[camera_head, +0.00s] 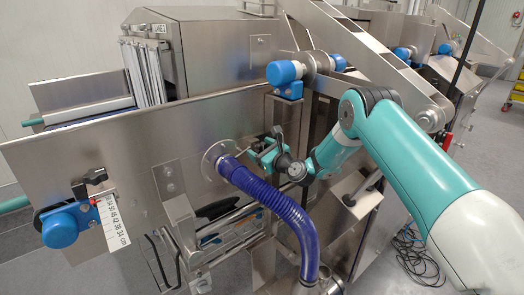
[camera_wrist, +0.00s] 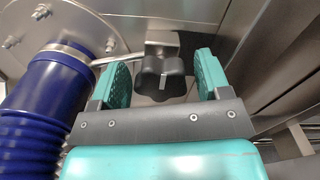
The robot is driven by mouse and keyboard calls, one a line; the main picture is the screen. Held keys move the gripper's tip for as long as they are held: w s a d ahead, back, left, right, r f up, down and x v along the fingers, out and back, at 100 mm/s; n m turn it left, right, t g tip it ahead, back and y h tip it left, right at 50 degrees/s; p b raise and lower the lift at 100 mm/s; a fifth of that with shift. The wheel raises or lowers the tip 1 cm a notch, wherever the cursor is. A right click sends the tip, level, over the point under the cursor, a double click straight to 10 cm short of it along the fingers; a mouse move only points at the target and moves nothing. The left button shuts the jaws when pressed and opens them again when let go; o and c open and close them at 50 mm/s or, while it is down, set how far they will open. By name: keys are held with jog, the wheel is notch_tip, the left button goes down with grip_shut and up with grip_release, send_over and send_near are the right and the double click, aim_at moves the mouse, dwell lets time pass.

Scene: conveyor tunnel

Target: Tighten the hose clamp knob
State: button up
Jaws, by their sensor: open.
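The hose clamp knob (camera_wrist: 161,78) is a dark lobed knob with a light line on its face. In the wrist view it sits between the two teal fingers of my open gripper (camera_wrist: 157,80), with a gap on each side. A metal rod (camera_wrist: 118,59) runs from the knob's block to the clamp band (camera_wrist: 62,50) around the blue hose (camera_wrist: 45,100). In the head view my gripper (camera_head: 262,148) is beside the hose's flange (camera_head: 218,158), and the knob is hard to make out there. The ribbed hose (camera_head: 285,208) curves down below my gripper.
A steel panel (camera_head: 110,150) stands behind the hose. A blue knob with a ruler scale (camera_head: 110,222) is at the lower left. Blue-capped rollers (camera_head: 283,73) sit above my gripper. Black cables (camera_head: 415,255) lie on the floor at right.

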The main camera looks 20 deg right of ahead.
jog(key=shift+s, duration=0.1)
jog(key=b+v, duration=1.2)
jog(key=v, duration=0.5)
jog(key=shift+d, duration=0.1)
dwell(0.9)
